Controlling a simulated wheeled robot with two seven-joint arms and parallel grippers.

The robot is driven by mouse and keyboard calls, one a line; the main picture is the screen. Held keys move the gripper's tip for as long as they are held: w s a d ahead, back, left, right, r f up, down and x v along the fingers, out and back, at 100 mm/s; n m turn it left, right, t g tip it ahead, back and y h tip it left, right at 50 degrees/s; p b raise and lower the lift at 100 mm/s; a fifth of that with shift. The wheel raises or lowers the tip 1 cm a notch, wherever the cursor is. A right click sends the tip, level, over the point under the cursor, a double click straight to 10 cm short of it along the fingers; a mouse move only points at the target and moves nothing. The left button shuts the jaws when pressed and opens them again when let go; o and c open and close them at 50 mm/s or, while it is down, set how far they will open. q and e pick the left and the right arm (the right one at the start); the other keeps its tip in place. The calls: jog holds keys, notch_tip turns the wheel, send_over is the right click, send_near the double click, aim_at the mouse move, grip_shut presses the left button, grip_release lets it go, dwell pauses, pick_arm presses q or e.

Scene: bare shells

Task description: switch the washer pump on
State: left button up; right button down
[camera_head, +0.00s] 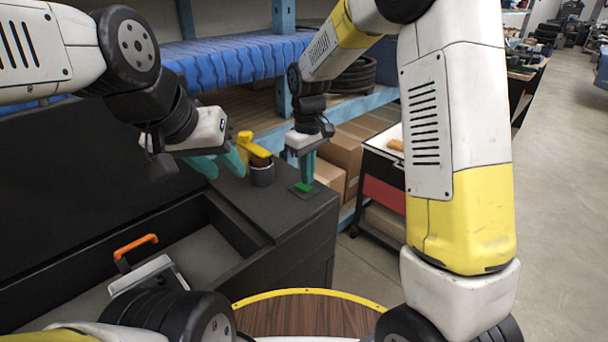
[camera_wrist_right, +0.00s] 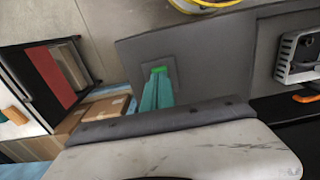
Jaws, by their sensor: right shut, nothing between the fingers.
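The washer (camera_head: 318,208) is a black cabinet with an open basin. On its right-hand top ledge is a small dark plate with a green switch (camera_head: 303,187), also seen in the right wrist view (camera_wrist_right: 158,69). My right gripper (camera_head: 306,181) points down over the switch with its teal fingers shut and empty. In the right wrist view the fingertips (camera_wrist_right: 158,80) are right at the green switch and partly cover it; I cannot tell whether they touch it. My left gripper (camera_head: 222,165) is open and empty over the back of the washer.
A grey part with an orange handle (camera_head: 135,245) is in the basin. Behind are shelving with cardboard boxes (camera_head: 342,150) and a red-and-black cart (camera_head: 384,180). Floor is clear at right.

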aim_at(308, 188)
jog(key=shift+f, duration=1)
dwell(0.4)
jog(key=shift+r, duration=3.55)
